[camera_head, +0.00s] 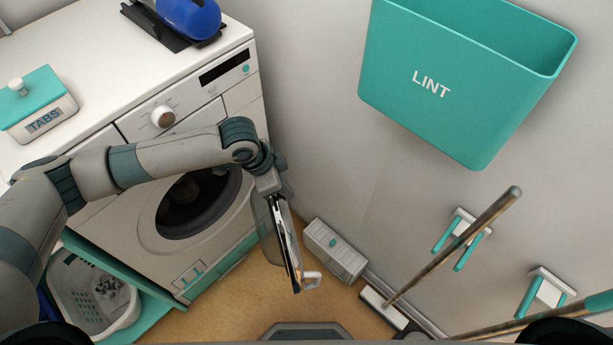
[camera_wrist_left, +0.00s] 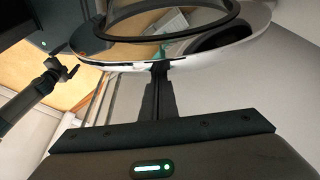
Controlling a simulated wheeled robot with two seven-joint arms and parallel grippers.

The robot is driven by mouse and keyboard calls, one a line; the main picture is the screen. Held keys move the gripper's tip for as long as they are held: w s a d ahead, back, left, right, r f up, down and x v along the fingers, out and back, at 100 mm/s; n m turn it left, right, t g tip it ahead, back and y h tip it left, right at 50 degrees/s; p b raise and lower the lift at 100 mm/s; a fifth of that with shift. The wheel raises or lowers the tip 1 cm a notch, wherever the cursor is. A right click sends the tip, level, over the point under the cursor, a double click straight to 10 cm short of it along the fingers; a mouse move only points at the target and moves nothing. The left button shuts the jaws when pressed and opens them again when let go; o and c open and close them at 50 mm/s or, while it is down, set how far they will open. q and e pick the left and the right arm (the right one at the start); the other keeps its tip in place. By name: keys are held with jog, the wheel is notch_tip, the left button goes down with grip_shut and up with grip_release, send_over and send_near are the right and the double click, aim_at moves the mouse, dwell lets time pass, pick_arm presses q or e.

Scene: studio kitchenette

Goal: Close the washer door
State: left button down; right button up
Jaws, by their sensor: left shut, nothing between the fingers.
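The white washer (camera_head: 130,190) stands at the left with its round opening (camera_head: 195,203) uncovered. Its door (camera_head: 283,245) is swung wide open and stands out to the right of the opening, seen nearly edge-on, with a pale handle (camera_head: 312,281) at its free edge. My left gripper (camera_head: 270,186) is at the upper edge of the door. In the left wrist view the narrow shut fingers (camera_wrist_left: 160,72) reach the rim of the glossy door (camera_wrist_left: 185,50), with nothing held between them. I cannot tell whether they touch it.
A teal lint bin (camera_head: 440,90) hangs on the right wall. A grey vented box (camera_head: 334,250) and a broom (camera_head: 450,245) stand beyond the door. A laundry basket (camera_head: 62,300) sits lower left. A tabs box (camera_head: 38,108) and blue bottle (camera_head: 190,18) are on top.

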pick_arm(q)
jog(key=s+a+m+g+p, duration=0.1)
jog(key=a+m+p, duration=0.2)
jog(key=a, duration=1.4)
jog(key=shift+s, duration=0.15)
pick_arm(e)
jog(key=shift+w+a+r, duration=0.1)
jog(key=shift+w+r, duration=0.1)
jog(key=shift+r, duration=1.75)
pick_arm(q)
jog(key=shift+a, duration=0.1)
notch_tip(320, 180, up, 9)
jog(key=shift+s+d+r+b, duration=0.2)
jog(key=shift+d+b, duration=0.05)
jog(key=shift+b, duration=0.05)
pick_arm(e)
jog(key=shift+s+d+f, duration=0.4)
jog(key=shift+s+f, duration=0.1)
jog(key=shift+s, duration=0.25)
